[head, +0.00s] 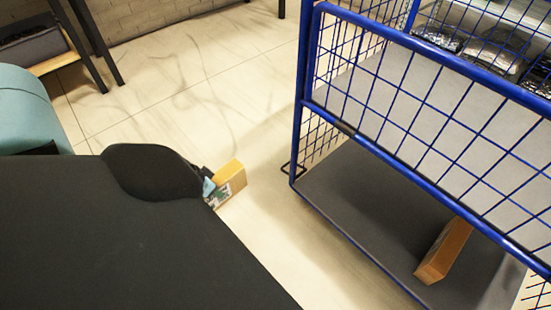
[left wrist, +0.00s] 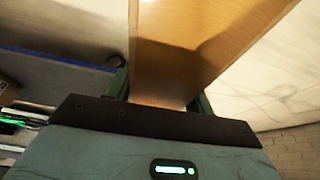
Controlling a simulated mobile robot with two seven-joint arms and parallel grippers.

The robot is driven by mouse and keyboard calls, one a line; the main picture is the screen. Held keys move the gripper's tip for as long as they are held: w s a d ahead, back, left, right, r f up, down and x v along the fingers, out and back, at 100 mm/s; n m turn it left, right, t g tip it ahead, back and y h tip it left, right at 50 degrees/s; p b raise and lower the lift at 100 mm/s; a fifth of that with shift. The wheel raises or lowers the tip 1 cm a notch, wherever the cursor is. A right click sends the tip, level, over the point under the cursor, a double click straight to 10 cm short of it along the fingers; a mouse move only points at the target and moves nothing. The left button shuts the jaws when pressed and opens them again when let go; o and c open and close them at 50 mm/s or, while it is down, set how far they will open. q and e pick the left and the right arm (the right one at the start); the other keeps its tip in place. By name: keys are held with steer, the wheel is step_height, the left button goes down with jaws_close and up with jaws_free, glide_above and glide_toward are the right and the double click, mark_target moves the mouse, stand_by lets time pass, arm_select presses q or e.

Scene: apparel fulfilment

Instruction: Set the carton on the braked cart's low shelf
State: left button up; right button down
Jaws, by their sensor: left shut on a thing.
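A brown carton (head: 231,177) shows left of the cart in the head view, partly hidden behind my dark arm. In the left wrist view the carton (left wrist: 185,50) fills the space between the green fingers of my left gripper (left wrist: 162,100), which is shut on it. The blue wire-sided cart (head: 298,120) stands at the right, with a dark low shelf (head: 365,200). The held carton is outside the cart, apart from its near left post. A second brown carton (head: 445,251) lies on the low shelf towards the right. My right gripper is not in view.
The cart's blue top rail and mesh side (head: 420,100) rise above the low shelf. Pale floor (head: 200,85) is clear left of the cart. A dark-legged stand (head: 90,45) is at the far left.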

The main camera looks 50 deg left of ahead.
arm_select(q)
steer(key=s+n, duration=0.1)
steer(key=s+r+n+y, duration=0.1)
steer(key=s+n, duration=0.2)
steer(key=s, duration=0.1)
steer(key=shift+d+r+y, duration=0.2)
steer(key=shift+r+y, duration=0.05)
steer(key=shift+y, duration=0.15)
steer(key=shift+s+d+r+n+g+y, duration=0.2)
steer(key=shift+s+d+r+n, duration=0.15)
steer(key=shift+d+n, duration=0.2)
steer(key=shift+s+d+r+n+g+y, duration=0.1)
steer(key=shift+s+d+r+n+g, duration=0.1)
steer(key=shift+d+r+n, duration=0.35)
steer(key=w+d+r, duration=0.6)
steer(key=d+r, duration=0.3)
steer(key=w+d+r, duration=0.6)
steer(key=d+r, duration=0.3)
steer(key=d+r+m+h, duration=0.1)
steer(key=d+r+m, duration=0.2)
steer(key=d+r, duration=0.2)
steer(key=w+d+r+m+h, duration=0.1)
steer(key=d+r+m, duration=0.2)
steer(key=r, duration=0.8)
steer(key=d, duration=0.2)
steer(key=shift+d+r+m+t+h, duration=0.2)
steer(key=shift+d+m+t+h, duration=0.1)
steer(key=shift+d+m+t, duration=0.1)
steer(key=shift+w+d, duration=0.1)
